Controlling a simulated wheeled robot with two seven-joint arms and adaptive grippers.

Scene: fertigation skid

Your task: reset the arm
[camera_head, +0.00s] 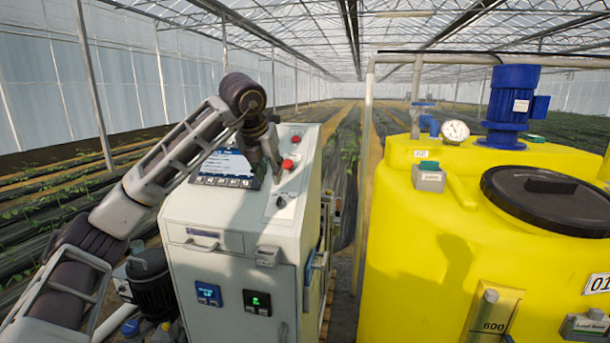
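My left arm comes in from the left edge, rises over the control cabinet (205,222) and bends down at its wrist. My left gripper (270,160) points down over the cabinet's sloped top panel, between the display screen (226,166) and the red buttons (288,165). Its fingers are small and dark here, so I cannot tell whether they are open or shut, or whether they touch the panel. I see nothing held in it. The arm hides part of the screen. My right gripper is not in view.
A yellow tank (400,240) with a black lid (545,198), a blue motor (513,105) and a pressure gauge (455,131) stands at the right. A grey pipe frame (366,150) rises between tank and cabinet. A dark pump motor (152,285) sits left of the cabinet. Crop rows lie behind.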

